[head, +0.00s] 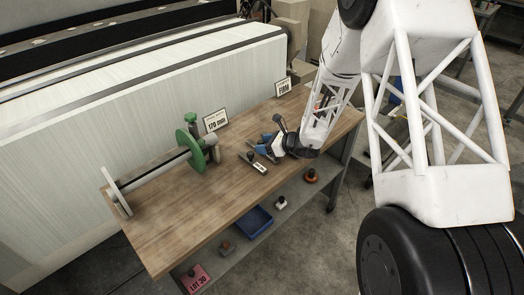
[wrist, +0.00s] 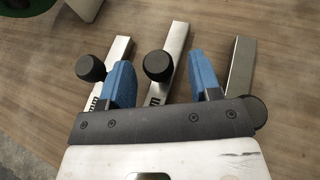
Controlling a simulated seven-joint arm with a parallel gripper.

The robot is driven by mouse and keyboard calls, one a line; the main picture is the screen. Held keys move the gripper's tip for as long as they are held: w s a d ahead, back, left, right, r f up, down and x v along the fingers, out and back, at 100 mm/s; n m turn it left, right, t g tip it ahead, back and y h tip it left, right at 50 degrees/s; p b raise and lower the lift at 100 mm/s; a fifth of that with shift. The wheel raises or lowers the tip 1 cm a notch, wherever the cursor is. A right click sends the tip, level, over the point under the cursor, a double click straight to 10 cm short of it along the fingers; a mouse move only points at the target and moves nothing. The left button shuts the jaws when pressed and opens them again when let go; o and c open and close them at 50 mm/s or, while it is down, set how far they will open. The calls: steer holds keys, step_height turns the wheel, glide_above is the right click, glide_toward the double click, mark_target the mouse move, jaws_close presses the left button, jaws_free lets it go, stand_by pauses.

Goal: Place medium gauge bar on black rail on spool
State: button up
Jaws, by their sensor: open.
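The spool (head: 155,172) lies at the left of the wooden table, with a green disc (head: 189,152) at one end and a pale plate (head: 115,193) at the other. A dark strip, likely the black rail, runs along it, partly hard to make out. Three metal gauge bars lie side by side in the wrist view: a left bar (wrist: 123,46), a middle bar (wrist: 178,42) with a black knob (wrist: 158,66), and a right bar (wrist: 241,65). My gripper (wrist: 165,77) is open, its blue fingers on either side of the middle bar. Contact cannot be told.
Signs reading 170 (head: 216,120) and FIRM (head: 283,88) stand along the table's back edge by the white warp beam (head: 160,95). A lower shelf holds a blue bin (head: 253,221), a pink LOT 30 block (head: 195,279) and small knobbed pieces. The table's front left is clear.

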steer(key=shift+a, duration=0.15)
stand_by(0.4)
jaws_close()
